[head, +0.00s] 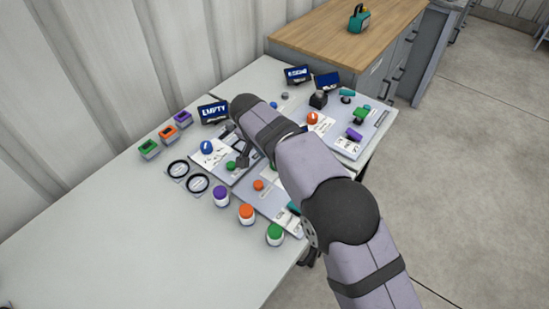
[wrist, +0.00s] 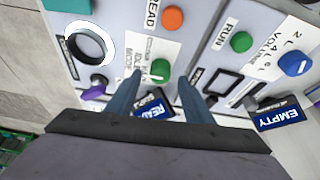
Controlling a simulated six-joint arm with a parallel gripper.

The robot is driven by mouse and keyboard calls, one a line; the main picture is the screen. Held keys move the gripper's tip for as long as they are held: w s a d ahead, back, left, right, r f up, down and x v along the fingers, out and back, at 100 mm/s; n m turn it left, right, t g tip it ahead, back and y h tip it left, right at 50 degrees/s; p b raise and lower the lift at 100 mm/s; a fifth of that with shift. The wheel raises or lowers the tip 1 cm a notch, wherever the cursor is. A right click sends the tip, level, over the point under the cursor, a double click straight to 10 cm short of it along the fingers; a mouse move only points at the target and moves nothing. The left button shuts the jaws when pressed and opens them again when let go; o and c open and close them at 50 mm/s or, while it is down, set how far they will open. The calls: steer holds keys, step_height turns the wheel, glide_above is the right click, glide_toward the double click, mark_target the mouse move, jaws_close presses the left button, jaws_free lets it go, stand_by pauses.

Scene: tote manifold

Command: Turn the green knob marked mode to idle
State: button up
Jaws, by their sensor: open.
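The green knob marked mode (wrist: 160,70) sits on a white card (wrist: 150,50) with printed words, of which "MODE" and "IDLE" can be made out, in the wrist view. My gripper (wrist: 160,79) is open. Its two dark blue fingers reach toward the panel, one on each side of the knob as pictured. I cannot tell whether they touch it or how far above it they are. Which way the knob points is too small to read. In the head view my arm covers most of that panel area and seems to hide this knob.
In the wrist view an orange button (wrist: 173,18) marked READ, a green button (wrist: 241,42) marked RUN and a blue knob (wrist: 293,63) stand nearby. A purple part (wrist: 94,93) and an "EMPTY" display (wrist: 278,115) flank the gripper. The table's left part (head: 90,230) is clear.

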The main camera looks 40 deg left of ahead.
steer(key=v, duration=0.5)
steer(key=shift+r+b, duration=0.25)
steer(key=shift+b, duration=0.1)
steer(key=w+d+r+g+h+p, duration=0.1)
steer(key=w+d+p, duration=0.15)
steer(key=d, duration=1.35)
steer(key=w+d+r+g+p, duration=0.2)
steer(key=w+d, duration=0.2)
steer(key=d, duration=1.1)
steer(key=s+d+f+m+g+p, duration=0.1)
steer(key=s+d+f+p, duration=0.1)
steer(key=s+d, duration=1.4)
steer(key=d+p, duration=0.1)
steer(key=d, duration=0.2)
steer(key=shift+s+d+g+y+p, duration=0.15)
steer(key=shift+s+g+y+p, duration=0.15)
steer(key=shift+s, duration=0.1)
